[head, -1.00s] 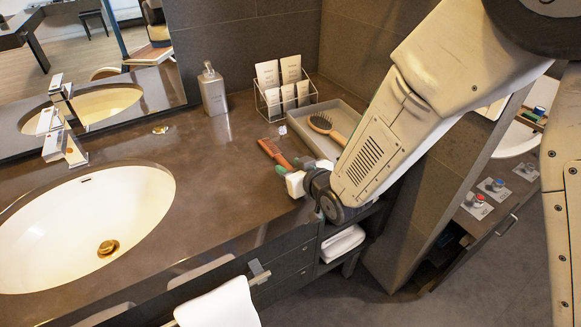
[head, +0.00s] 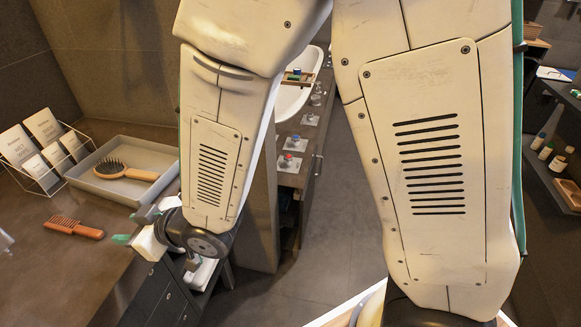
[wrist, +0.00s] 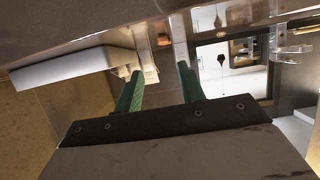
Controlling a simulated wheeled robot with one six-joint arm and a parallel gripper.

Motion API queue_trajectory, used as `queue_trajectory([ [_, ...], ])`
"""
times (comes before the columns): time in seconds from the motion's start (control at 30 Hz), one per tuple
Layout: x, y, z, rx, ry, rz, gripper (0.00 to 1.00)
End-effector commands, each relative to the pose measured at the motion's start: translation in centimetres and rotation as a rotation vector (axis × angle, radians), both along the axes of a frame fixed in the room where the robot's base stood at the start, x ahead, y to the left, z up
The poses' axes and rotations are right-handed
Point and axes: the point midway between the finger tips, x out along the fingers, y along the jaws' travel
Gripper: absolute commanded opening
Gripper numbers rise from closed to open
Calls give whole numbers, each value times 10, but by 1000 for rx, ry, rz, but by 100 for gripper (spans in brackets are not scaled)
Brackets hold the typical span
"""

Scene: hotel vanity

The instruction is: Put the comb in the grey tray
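The orange-brown comb (head: 74,228) lies flat on the dark counter at the left of the head view, apart from the tray. The grey tray (head: 100,189) stands behind it and to its right, with a wooden-handled hairbrush (head: 124,171) inside. My gripper (head: 140,222) is at the counter's front edge, right of the comb and not touching it. In the wrist view its two green fingers (wrist: 160,88) are spread with nothing between them. A small reddish thing (wrist: 163,39) beyond them may be the comb; I cannot tell.
A wire rack (head: 45,165) with white cards and packets stands left of the tray. The counter (head: 50,275) around the comb is mostly bare. A tap (wrist: 290,42) shows at the right of the wrist view. Open floor (head: 310,235) lies right of the vanity.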

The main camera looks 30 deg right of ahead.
Motion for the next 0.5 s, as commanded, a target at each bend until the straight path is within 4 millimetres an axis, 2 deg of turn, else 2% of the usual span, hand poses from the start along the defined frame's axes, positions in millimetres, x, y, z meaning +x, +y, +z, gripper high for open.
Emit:
queue_trajectory([
  [0.07, 10, -15, 9, -27, 14, -39, 39],
  [0.17, 27, -53, 25, -100, 68, -127, 39],
  [0.27, 36, -108, 45, -189, 158, -245, 39],
  [0.37, 31, -166, 65, -270, 269, -363, 39],
  [0.5, -2, -243, 91, -359, 449, -514, 39],
])
